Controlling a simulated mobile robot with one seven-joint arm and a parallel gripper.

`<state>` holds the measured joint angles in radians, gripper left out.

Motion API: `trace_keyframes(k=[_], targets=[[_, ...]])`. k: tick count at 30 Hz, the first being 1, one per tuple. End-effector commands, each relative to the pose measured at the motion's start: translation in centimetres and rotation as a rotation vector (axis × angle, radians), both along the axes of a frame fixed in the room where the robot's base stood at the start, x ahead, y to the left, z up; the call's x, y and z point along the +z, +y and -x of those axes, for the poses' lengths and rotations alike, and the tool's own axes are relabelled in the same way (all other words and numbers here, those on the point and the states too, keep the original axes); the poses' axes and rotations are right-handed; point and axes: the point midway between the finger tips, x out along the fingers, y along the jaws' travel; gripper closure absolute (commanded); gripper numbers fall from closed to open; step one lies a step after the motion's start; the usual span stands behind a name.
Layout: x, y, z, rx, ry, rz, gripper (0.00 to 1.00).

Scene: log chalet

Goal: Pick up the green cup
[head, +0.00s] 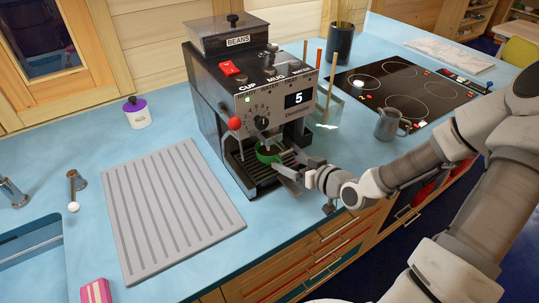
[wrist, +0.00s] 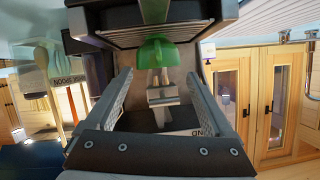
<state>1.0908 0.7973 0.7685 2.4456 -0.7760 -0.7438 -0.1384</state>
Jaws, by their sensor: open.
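The green cup (head: 267,152) stands on the drip tray of the black coffee machine (head: 215,95), under its spouts. My gripper (head: 284,161) reaches in from the right at the machine's front, its fingertips close to the cup. In the wrist view, which looks upside down, the green cup (wrist: 155,52) shows ahead, between and beyond the fingertips. My gripper (wrist: 159,78) is open there, with a finger on each side and nothing held. The spout parts cover some of the cup. Whether a fingertip touches it in the head view, I cannot tell.
A grey ribbed mat (head: 170,208) lies left of the machine. A white jar with a purple lid (head: 136,113) stands behind it. A glass holder with stirrers (head: 326,108), a metal jug (head: 388,124) and a black hob (head: 405,88) are to the right. A red-knobbed lever (head: 234,124) sticks out from the machine.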

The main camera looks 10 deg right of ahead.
Motion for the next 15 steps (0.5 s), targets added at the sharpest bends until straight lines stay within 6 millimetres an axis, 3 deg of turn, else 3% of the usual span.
trace_keyframes(k=[9, 15], targets=[[-1.6, 1.7, -3.5, 0.002, -0.001, -0.002, 0.13], [-2.0, 2.0, -4.3, 0.0, 0.0, -0.001, 0.13]])
